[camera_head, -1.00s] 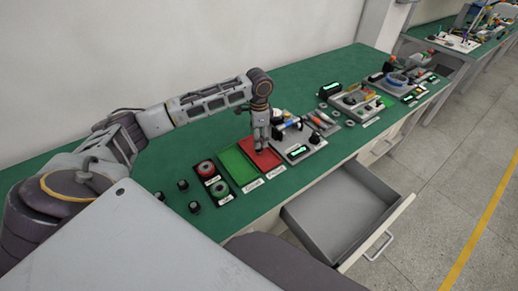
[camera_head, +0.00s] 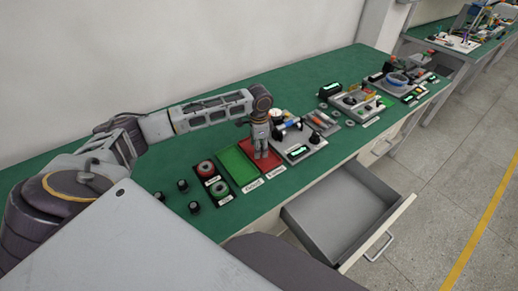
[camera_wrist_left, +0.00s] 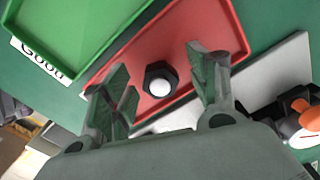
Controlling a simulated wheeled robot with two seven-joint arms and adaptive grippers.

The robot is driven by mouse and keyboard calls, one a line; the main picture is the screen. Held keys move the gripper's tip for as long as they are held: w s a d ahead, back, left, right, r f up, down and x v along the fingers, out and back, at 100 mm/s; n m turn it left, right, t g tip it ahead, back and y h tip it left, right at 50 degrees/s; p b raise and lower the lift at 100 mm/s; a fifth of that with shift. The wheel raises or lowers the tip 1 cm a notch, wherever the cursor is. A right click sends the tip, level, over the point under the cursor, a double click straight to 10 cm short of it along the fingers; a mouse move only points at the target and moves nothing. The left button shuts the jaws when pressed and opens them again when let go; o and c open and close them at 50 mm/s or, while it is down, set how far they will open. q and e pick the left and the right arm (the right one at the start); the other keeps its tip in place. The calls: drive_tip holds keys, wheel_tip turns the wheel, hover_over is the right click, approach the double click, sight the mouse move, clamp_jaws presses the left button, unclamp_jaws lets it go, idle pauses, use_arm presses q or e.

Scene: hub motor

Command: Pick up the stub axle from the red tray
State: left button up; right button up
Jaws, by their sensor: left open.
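The red tray (camera_head: 273,164) lies on the green bench top, just right of the green tray, in the head view. It also shows in the left wrist view (camera_wrist_left: 185,28). The stub axle (camera_wrist_left: 160,80) sits in the red tray, a dark hexagonal part with a pale round centre. My left gripper (camera_wrist_left: 165,85) is open, with its fingers on either side of the axle and apart from it. In the head view my left gripper (camera_head: 261,154) points down over the red tray and hides the axle. My right gripper is not in view.
The green tray (camera_head: 238,166) adjoins the red one on the left. A grey fixture (camera_head: 300,145) is close on the right. An open drawer (camera_head: 340,210) juts out below the bench front.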

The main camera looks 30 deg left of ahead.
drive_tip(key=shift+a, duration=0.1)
use_arm(q)
drive_tip(key=c, duration=0.6)
clamp_jaws()
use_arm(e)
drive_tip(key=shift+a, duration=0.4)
